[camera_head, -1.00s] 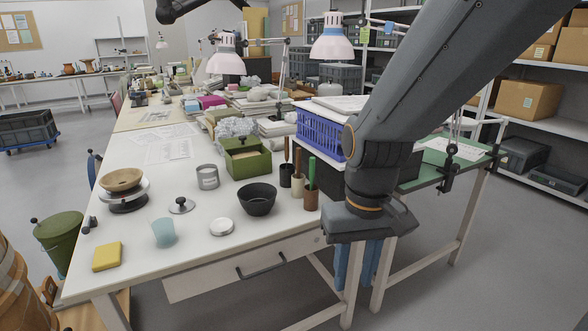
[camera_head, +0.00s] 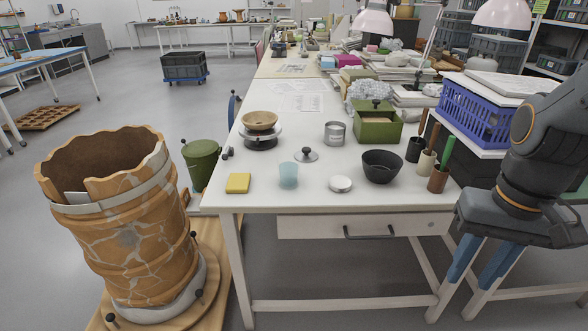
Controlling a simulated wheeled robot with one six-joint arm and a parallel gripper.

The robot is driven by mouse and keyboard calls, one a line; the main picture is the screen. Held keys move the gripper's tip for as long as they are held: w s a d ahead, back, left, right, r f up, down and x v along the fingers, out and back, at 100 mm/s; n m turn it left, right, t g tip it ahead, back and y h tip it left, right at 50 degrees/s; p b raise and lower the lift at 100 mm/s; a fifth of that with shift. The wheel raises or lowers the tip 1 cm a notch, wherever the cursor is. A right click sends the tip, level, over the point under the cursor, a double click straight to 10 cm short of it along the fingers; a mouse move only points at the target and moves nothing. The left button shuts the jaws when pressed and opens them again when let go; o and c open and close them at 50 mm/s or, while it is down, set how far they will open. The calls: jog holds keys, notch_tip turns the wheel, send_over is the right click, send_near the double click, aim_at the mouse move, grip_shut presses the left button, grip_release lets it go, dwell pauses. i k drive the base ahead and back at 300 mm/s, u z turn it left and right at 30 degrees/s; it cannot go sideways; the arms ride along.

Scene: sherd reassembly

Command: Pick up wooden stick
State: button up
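Brown wooden-looking sticks stand upright at the right of the white table: one (camera_head: 423,123) in a black cup (camera_head: 413,151), another (camera_head: 434,137) in a beige cup (camera_head: 427,163). A green stick (camera_head: 447,151) stands in a brown cup (camera_head: 438,181). I cannot tell which one is the task's wooden stick; their lower ends are hidden in the cups. My gripper (camera_head: 473,280) points down at the lower right, beyond the table's front right corner. Its two blue fingers are apart with nothing between them, below tabletop height and away from the sticks.
On the white table (camera_head: 300,198) are a black bowl (camera_head: 382,167), white lid (camera_head: 340,184), pale blue cup (camera_head: 288,175), yellow sponge (camera_head: 238,183) and green box (camera_head: 378,128). A large cracked vessel (camera_head: 130,235) stands at left.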

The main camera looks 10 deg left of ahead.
aim_at(436, 126)
jog(key=z, duration=1.25)
jog(key=i, duration=0.85)
jog(key=u, duration=1.65)
